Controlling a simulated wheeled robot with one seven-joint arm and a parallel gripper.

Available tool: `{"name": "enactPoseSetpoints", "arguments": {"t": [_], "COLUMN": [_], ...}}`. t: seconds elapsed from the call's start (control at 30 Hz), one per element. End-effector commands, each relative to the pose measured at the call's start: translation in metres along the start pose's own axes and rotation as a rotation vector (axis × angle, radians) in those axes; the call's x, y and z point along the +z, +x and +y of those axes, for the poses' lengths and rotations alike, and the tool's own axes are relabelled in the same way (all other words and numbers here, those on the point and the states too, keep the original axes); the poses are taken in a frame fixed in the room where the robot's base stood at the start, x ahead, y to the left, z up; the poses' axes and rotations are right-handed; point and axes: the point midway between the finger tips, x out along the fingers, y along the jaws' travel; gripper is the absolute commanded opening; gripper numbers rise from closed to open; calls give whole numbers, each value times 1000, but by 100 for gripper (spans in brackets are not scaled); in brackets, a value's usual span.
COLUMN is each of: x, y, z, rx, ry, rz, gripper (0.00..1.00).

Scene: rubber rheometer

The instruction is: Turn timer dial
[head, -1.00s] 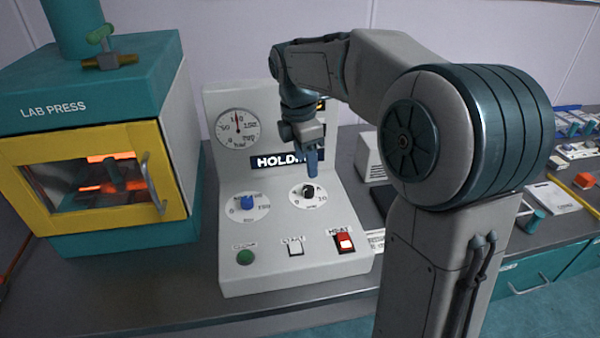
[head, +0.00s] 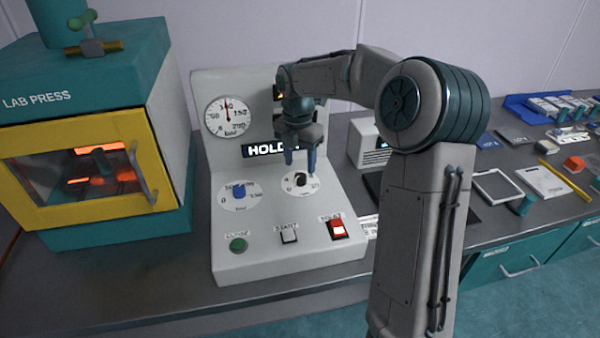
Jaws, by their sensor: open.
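The control panel (head: 262,209) is a pale sloped console with two dials, a gauge and buttons. The black timer dial (head: 300,179) sits on a white round scale at the right of the panel. My gripper (head: 301,166) is just above and around the top of this dial, fingers pointing down and spread apart. I cannot tell whether the fingers touch the dial. A blue knob (head: 239,191) sits on the left scale. The display (head: 262,150) reads "HOLD", its right end hidden by my gripper.
A green button (head: 238,244), a START button (head: 289,236) and a lit red HEAT switch (head: 338,229) lie along the panel's front. The lab press (head: 60,170) stands close on the left. A small grey box (head: 366,143) and loose items are to the right.

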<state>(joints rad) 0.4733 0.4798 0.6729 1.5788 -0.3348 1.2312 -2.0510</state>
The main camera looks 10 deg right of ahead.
Motion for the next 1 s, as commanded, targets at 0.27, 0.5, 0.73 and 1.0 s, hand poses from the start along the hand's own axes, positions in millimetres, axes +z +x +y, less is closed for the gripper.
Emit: {"name": "enactPoseSetpoints", "arguments": {"t": [0.27,0.5,0.73,1.0], "x": [0,0,0,0], "y": [36,41,41,40], "z": [0,0,0,0], "rx": [0,0,0,0], "ry": [1,1,1,7], "rz": [0,-2,-1,-1], "gripper": [51,51,24,7]}}
